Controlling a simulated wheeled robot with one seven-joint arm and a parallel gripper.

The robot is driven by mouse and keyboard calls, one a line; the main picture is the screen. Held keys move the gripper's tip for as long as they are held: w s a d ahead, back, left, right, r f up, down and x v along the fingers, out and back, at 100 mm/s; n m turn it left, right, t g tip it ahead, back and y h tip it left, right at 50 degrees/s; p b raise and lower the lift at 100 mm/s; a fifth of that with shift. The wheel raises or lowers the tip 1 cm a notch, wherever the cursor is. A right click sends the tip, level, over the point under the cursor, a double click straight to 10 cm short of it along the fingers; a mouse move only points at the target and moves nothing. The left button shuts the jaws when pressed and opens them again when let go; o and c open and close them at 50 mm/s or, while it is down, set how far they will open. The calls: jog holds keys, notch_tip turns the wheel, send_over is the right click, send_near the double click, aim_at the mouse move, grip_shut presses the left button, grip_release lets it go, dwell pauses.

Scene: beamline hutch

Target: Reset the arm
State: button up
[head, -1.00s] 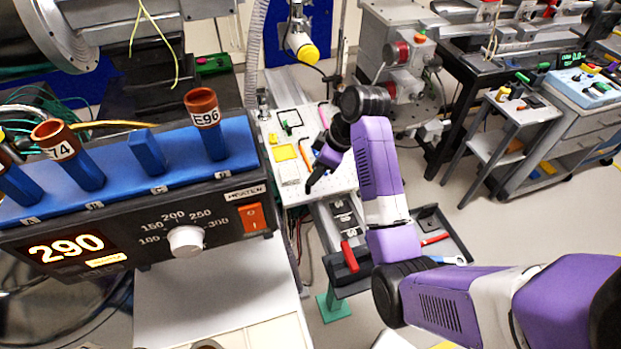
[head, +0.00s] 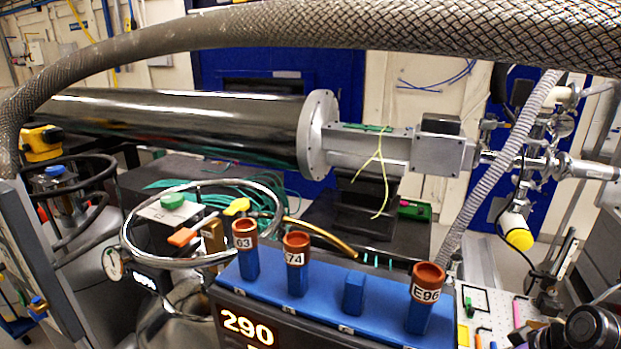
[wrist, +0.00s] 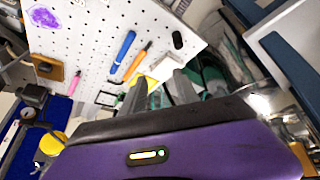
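My gripper (wrist: 161,90) shows in the wrist view with its two grey fingers apart and nothing held between them. It points toward a white perforated board (wrist: 90,22) with a blue pen (wrist: 123,47) and an orange pen (wrist: 138,62) on it. How far the fingertips are from the board is hard to tell. In the head view only a dark joint of my arm (head: 592,328) shows at the lower right corner; the gripper itself is not clearly visible there.
A black heater box with a blue block (head: 330,288) holds several brown-capped tubes in front. A braided hose (head: 400,28) crosses the top. A steel dewar (head: 180,300) stands at left and a beam pipe (head: 180,118) behind. The perforated board (head: 496,298) is at lower right.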

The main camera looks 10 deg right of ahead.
jog(key=w+d+r+m+t+h, duration=0.3)
jog(key=r+m+t+h, duration=0.1)
jog(key=h, duration=0.1)
jog(key=s+a+r+t+y, duration=0.1)
jog(key=s+a+t+y, duration=0.1)
jog(key=s+a, duration=1.2)
jog(key=s+a+r+n+t+y+b, duration=0.1)
jog(key=s+a+t+y, duration=0.1)
jog(key=s+a, duration=1.3)
jog(key=s+t, duration=0.1)
jog(key=s, duration=0.4)
jog(key=shift+a, duration=0.2)
jog(key=shift+r, duration=0.1)
